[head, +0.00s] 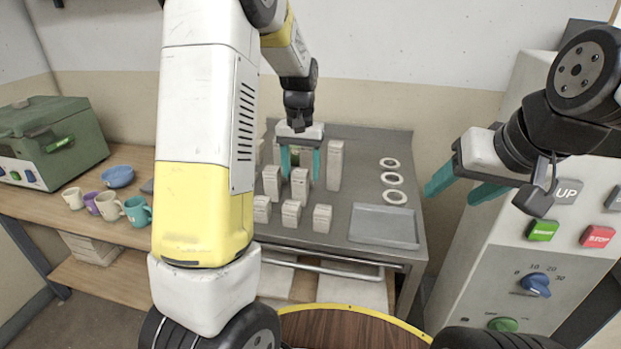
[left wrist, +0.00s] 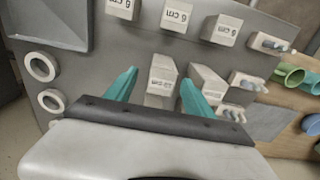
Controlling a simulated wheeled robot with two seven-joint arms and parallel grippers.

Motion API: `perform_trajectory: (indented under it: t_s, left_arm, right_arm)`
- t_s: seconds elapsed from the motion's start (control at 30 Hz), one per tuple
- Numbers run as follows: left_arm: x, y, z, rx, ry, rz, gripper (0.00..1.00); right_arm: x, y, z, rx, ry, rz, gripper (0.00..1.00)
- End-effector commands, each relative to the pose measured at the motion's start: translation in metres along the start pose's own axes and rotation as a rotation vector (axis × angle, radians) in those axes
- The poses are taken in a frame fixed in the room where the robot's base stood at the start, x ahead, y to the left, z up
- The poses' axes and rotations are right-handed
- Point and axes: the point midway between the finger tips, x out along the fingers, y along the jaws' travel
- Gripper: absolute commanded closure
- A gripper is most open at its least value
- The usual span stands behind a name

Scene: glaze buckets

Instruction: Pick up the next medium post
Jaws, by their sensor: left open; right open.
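Two medium posts stand in the middle row on the grey metal table (head: 362,150): one at the left (head: 272,184) and one to its right (head: 299,188). My left gripper (head: 300,172) is open and points down over the right one, with a teal finger at each side of its upper part. In the left wrist view, this post (left wrist: 161,88) shows between the open fingers, apparently untouched, and the other medium post (left wrist: 208,82) is just outside the right finger. My right gripper (head: 453,194) is open and empty, right of the table.
Three short posts (head: 291,213) marked 6 cm stand in front. A tall post (head: 334,166) stands close behind and right of the left gripper. White rings (head: 391,179) and an empty grey tray (head: 384,226) lie to the right. A control cabinet (head: 490,258) is at far right.

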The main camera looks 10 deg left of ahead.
Motion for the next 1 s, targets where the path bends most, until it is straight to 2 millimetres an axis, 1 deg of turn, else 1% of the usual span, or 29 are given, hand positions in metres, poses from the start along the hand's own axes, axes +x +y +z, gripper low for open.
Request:
perform_trajectory:
  t_s: [0.03,0.2,0.3,0.5,0.57,0.7,0.77,0.8,0.83,1.0]
  left_arm:
    - [0.010,-0.003,0.000,-0.001,-0.005,-0.001,0.38]
    - [0.032,-0.004,-0.002,0.000,-0.003,0.000,0.38]
    - [0.037,-0.004,-0.002,0.000,-0.001,0.001,0.38]
    - [0.037,-0.004,-0.002,0.000,-0.001,0.001,0.38]
    - [0.037,-0.004,-0.002,0.000,-0.001,0.001,0.48]
    - [0.037,-0.004,-0.002,0.000,0.000,0.001,0.76]
    - [0.037,-0.004,-0.002,0.000,0.000,0.001,0.87]
    - [0.037,-0.003,-0.002,0.000,0.000,0.001,0.95]
    - [0.037,-0.003,-0.002,0.000,0.000,0.001,1.00]
    - [0.037,-0.003,-0.002,0.000,0.001,0.001,1.00]
  right_arm:
    - [0.000,0.000,0.000,0.000,0.000,0.000,0.42]
    - [0.000,0.000,0.000,0.000,0.000,0.000,0.42]
    - [0.000,0.000,0.000,0.000,0.000,0.000,0.42]
    - [0.000,0.000,0.000,0.000,0.000,0.000,0.42]
    - [0.000,0.000,0.000,0.000,0.000,0.000,0.42]
    - [0.000,0.000,0.000,0.000,0.000,0.000,0.42]
    - [0.000,0.000,0.000,0.000,0.000,0.000,0.42]
    - [0.000,0.000,0.000,0.000,0.000,0.000,0.42]
    - [0.000,0.000,0.000,0.000,0.000,0.000,0.42]
    - [0.000,0.000,0.000,0.000,0.000,0.000,0.42]
